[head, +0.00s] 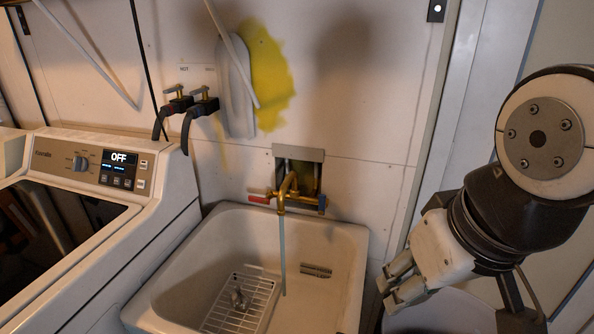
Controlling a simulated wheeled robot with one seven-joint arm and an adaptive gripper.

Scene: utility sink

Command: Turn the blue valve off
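The blue valve (322,203) is the small blue handle at the right end of the brass faucet (287,193) above the sink. A red handle (259,199) sits at the faucet's left end. A thin stream of water (283,255) runs from the spout down into the sink. My gripper (387,296) is at the lower right, beside the sink's right rim, right of and lower in the picture than the blue valve. It is apart from the valve, and nothing shows in it. Its fingers point down-left; their opening is unclear.
The white sink (345,262) holds a wire rack (262,283) with a small object on it. A washer (165,180) with a display reading OFF stands at the left. Two hose taps (190,102) and a grey pipe cover are on the wall. The wall right of the faucet is clear.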

